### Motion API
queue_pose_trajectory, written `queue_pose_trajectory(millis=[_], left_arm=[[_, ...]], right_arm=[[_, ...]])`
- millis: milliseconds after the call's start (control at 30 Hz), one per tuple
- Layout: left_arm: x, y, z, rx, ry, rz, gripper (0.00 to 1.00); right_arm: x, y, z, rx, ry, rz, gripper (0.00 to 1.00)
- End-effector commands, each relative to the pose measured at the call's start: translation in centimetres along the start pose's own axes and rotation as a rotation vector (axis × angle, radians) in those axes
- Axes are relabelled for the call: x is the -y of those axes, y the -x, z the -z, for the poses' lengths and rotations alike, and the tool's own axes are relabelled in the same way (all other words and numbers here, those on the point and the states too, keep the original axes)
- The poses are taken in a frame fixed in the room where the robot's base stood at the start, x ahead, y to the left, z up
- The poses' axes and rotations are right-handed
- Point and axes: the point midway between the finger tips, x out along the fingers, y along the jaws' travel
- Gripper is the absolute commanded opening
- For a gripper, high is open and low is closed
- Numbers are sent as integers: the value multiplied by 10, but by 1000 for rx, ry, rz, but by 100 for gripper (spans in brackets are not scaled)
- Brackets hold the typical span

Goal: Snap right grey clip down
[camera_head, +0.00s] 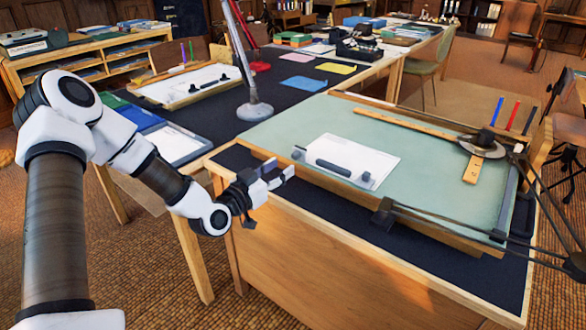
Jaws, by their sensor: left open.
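The pale green drafting board (270,132) lies tilted on the near desk, with a white sheet (375,158) on it. A dark bar (333,168) lies across the sheet. A small grey clip (365,177) is at the sheet's right side, and another small grey clip (297,153) is at its left edge. Whether either clip is up or down is too small to tell. My left gripper (286,172) is open and empty at the board's front left edge, left of the sheet and nearer the left clip. My right gripper is not in view.
A black jointed rod arm (450,228) crosses the board's front right edge. A wooden rule with a dark round head (482,144) lies at the right. A metal lamp stand (254,110) rises behind the board. A second board (160,93) stands at the left back.

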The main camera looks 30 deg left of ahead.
Motion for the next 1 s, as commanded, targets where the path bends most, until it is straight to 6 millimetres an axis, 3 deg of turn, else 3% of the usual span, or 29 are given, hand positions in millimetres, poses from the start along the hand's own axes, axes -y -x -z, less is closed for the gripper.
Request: queue_pose_trajectory(millis=[300,600,733,1000], left_arm=[[-1,-54,-2,4,-1,-2,44],[-1,-59,-2,5,4,-1,44],[-1,-58,-2,5,4,-1,0],[-1,-59,-1,8,3,-1,0]], right_arm=[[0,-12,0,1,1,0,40],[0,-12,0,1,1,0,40],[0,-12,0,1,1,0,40],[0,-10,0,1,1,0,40]])
